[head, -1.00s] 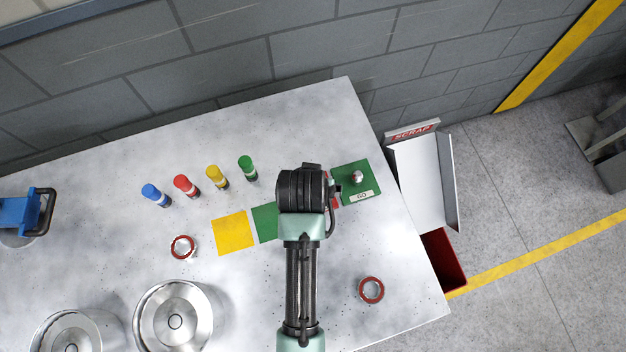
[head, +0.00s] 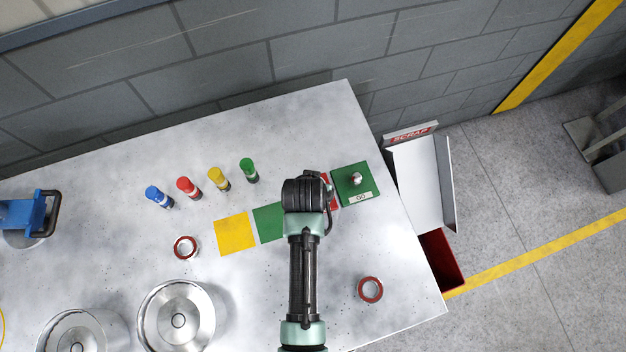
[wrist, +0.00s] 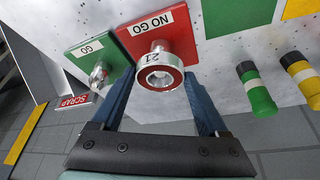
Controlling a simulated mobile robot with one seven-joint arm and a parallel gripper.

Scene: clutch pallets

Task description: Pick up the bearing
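A silver bearing with a red face, marked 21, (wrist: 160,78) is at the post of the red NO GO plate (wrist: 178,37) in the wrist view. I cannot tell how far it sits on the post. My gripper (wrist: 160,98) is open around it, with a blue finger on each side and a gap to both. In the head view my arm's end hides this bearing and most of the red plate (head: 333,197). Two other red-faced rings lie on the table, one at the left (head: 185,247) and one at the front right (head: 370,289).
The green GO plate (head: 366,181) with its metal post is right beside the red plate. A yellow square (head: 235,234), a green square (head: 268,222) and several coloured cylinders (head: 219,180) are to the left. The scrap bin (head: 441,260) stands off the right table edge.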

